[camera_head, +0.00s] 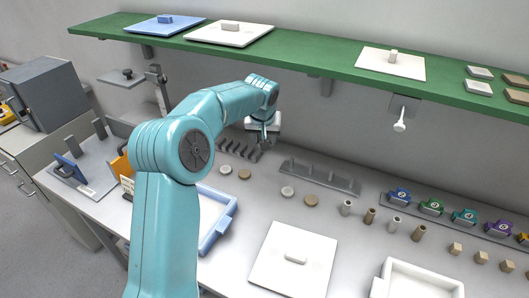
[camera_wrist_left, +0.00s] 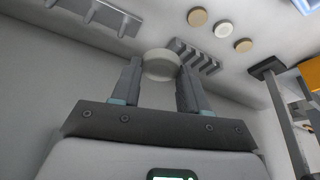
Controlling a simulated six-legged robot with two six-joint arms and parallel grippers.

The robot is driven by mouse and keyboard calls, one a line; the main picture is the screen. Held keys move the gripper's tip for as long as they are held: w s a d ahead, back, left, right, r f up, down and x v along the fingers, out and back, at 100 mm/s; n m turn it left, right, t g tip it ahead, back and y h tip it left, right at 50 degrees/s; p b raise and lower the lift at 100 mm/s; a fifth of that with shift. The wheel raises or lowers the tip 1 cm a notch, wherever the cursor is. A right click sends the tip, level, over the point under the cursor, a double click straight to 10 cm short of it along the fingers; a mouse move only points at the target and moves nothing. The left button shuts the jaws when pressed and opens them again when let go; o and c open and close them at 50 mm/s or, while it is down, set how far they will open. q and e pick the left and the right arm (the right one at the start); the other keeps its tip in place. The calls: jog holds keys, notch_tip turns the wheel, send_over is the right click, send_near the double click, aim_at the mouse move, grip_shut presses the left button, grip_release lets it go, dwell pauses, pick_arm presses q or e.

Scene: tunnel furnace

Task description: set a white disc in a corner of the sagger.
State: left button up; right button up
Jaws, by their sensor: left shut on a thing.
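My left gripper (camera_head: 264,142) is over the back of the bench, near the dark slotted rack. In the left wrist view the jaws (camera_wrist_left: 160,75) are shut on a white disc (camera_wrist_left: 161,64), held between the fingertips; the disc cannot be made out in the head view. A white open box with raised walls (camera_head: 430,272), which looks like a sagger, is cut off at the bottom right. A blue-walled tray (camera_head: 219,232) is partly hidden behind my left arm. The gripper is far from the white box. My right gripper is not in view.
White discs (camera_head: 287,191) and tan discs (camera_head: 311,200) lie on the bench. A white lid with a knob (camera_head: 293,262) lies left of the white box. A grey rack (camera_head: 318,177) and small cylinders (camera_head: 346,207) stand nearby. A green shelf (camera_head: 310,60) overhangs the back.

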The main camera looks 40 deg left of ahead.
pick_arm(q)
jog(key=shift+w+r, duration=0.1)
jog(key=shift+r, duration=0.2)
jog(key=shift+n, duration=0.5)
jog(key=f, duration=0.1)
jog(key=s+f+n, duration=0.1)
jog(key=shift+s+f+g+y, duration=0.2)
jog(key=shift+f+g+y, duration=0.1)
jog(key=shift+g+y, duration=0.1)
jog(key=shift+s+a+f+n+g+y+b, duration=0.25)
jog(key=shift+s+a+f+n+b, duration=1.4)
jog(key=shift+s, duration=1.8)
jog(key=shift+s+a+f+n+g+y+b, duration=0.1)
jog(key=shift+s+a+f+n+g+b, duration=0.3)
jog(key=shift+s+a+f+b, duration=1.65)
jog(key=shift+s+a+f+n+g+y+b, duration=0.2)
jog(key=shift+s+a+f+n+b, duration=0.6)
jog(key=shift+s+a+f, duration=2.8)
jog(key=shift+n, duration=0.25)
jog(key=d, duration=0.1)
jog(key=s+d+r, duration=0.1)
jog(key=s+d, duration=0.1)
jog(key=shift+s+r, duration=0.2)
jog(key=shift+r, duration=0.15)
jog(key=shift+r, duration=0.1)
